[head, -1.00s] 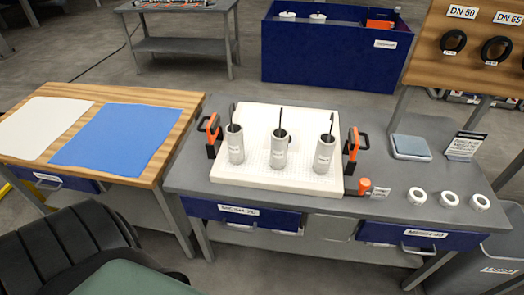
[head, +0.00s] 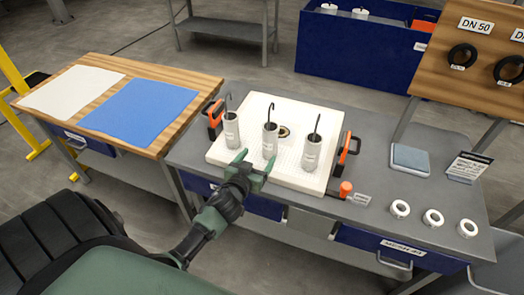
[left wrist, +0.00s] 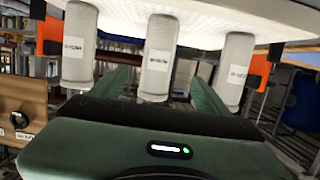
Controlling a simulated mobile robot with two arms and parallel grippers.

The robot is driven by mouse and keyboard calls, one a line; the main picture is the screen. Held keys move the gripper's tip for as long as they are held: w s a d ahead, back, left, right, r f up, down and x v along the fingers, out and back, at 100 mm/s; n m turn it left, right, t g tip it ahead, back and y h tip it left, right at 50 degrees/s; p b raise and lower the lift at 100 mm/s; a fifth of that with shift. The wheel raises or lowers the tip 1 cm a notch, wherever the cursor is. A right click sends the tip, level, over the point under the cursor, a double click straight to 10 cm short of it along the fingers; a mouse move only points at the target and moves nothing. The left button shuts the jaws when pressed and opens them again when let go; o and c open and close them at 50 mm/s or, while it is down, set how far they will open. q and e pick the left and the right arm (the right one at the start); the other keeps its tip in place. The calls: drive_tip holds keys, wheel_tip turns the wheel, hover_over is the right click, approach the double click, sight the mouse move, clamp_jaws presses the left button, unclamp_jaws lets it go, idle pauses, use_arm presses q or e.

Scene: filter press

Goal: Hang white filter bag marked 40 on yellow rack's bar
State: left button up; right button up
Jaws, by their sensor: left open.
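Three pale cylindrical filter bags with dark hooks stand upright on a white perforated plate (head: 222,157): left (head: 231,130), middle (head: 270,141) and right (head: 311,152). Their labels are too small to read, so I cannot tell which is marked 40. A yellow frame (head: 14,78), apparently the rack, stands at the far left, partly cut off. My left gripper (head: 254,163) is open and empty at the plate's front edge, just before the middle bag. In the left wrist view the middle bag (left wrist: 157,58) shows between the fingers (left wrist: 156,85), with no clear contact. My right gripper is not in view.
Orange-and-black clamps (head: 216,116) (head: 346,155) flank the plate. White rings (head: 433,217), a scale (head: 410,158) and an orange-capped item (head: 345,190) lie to its right. A wooden table (head: 167,74) with white and blue sheets (head: 148,108) stands left.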

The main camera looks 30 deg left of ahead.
sight(267, 146)
use_arm(q)
drive_tip(key=b+x, duration=0.2)
drive_tip(key=x, duration=0.2)
drive_tip(key=b+x, duration=0.2)
drive_tip(key=x, duration=0.3)
drive_tip(key=shift+w+d+f, duration=0.15)
drive_tip(key=shift+w+f, duration=0.1)
drive_tip(key=shift+w, duration=0.05)
drive_tip(key=shift+w+f+b, duration=0.15)
drive_tip(key=shift+w+b, duration=0.25)
drive_tip(key=shift+w, duration=0.25)
drive_tip(key=shift+w+a, duration=0.25)
drive_tip(key=shift+w, duration=0.05)
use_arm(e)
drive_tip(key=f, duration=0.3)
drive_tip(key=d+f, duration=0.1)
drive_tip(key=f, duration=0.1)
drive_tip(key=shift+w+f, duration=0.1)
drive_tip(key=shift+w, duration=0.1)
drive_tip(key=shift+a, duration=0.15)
